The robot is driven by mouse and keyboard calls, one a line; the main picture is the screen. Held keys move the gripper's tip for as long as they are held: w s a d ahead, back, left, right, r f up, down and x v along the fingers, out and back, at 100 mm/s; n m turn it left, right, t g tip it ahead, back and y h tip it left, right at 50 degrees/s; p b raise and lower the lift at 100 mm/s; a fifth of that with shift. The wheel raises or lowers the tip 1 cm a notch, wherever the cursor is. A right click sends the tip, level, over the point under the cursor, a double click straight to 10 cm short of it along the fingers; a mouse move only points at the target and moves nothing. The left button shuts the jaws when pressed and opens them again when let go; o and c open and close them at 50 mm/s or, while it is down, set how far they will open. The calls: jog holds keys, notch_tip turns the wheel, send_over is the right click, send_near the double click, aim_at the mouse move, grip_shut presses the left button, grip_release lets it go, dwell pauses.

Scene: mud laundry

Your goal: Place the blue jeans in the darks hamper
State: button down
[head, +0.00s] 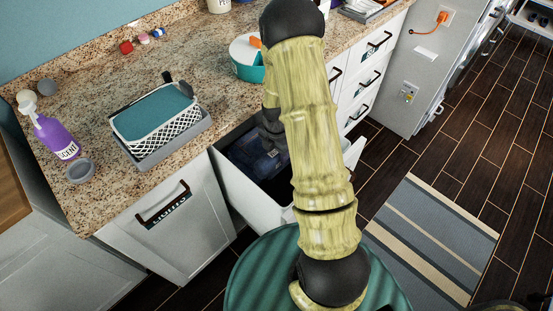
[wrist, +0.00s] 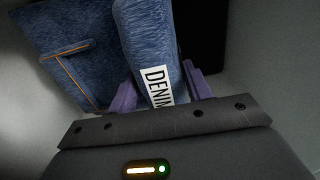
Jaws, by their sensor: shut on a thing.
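The blue jeans (wrist: 150,50) are folded, with a white "DENIM" label and orange stitching. In the wrist view, my gripper (wrist: 160,88) has its purple fingers on either side of the labelled fold and is shut on it. Pale walls surround the jeans. In the head view the jeans (head: 250,156) show as dark blue cloth inside an open pull-out hamper (head: 234,196) under the counter. My arm covers the hamper's right part and most of the gripper. The open hamper's front label is hidden, so I cannot read it.
A closed pull-out with a label that seems to read "LIGHTS" (head: 170,235) is left of the open hamper. The granite counter (head: 215,85) holds a teal-topped basket (head: 155,112), a purple bottle (head: 55,138) and a teal tub (head: 246,68). A striped rug (head: 435,235) lies right.

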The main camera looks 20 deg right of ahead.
jog(key=shift+d+f, duration=0.1)
jog(key=shift+f, duration=1.75)
jog(key=shift+f, duration=0.35)
jog(key=shift+f+b, duration=0.3)
jog(key=shift+b, duration=0.1)
jog(key=shift+w, duration=0.1)
jog(key=c, duration=0.6)
grip_release()
